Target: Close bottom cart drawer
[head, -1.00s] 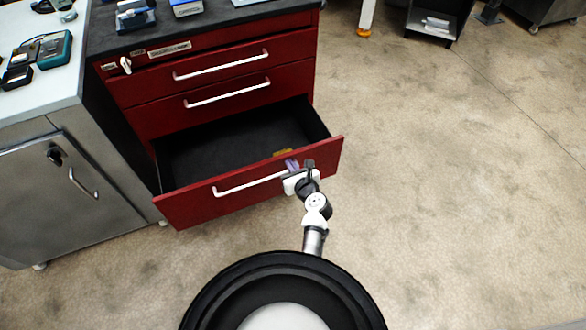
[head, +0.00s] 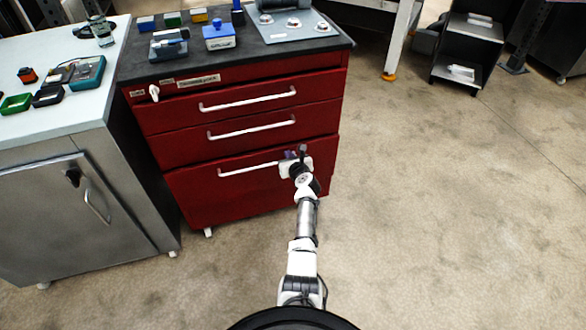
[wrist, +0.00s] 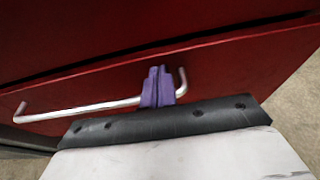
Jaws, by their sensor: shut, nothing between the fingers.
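The red cart (head: 160,132) has several drawers with white bar handles. Its bottom drawer (head: 240,205) looks nearly flush with the cart body in the head view, with only a thin dark gap along its top edge. The bottom drawer front also fills much of the wrist view (wrist: 230,75), with its white handle (wrist: 85,108) running across. My gripper (wrist: 158,84) has purple fingers, shut and empty, at the drawer front near the handle's right end. In the head view my gripper (head: 291,156) is at the upper right of that drawer; its fingers are mostly hidden by my wrist.
A grey cabinet (head: 75,215) stands close on the cart's left. The dark cart top (head: 190,65) holds small boxes and a grey panel. A black shelf unit (head: 465,50) stands at the back right. The floor right of the cart is clear.

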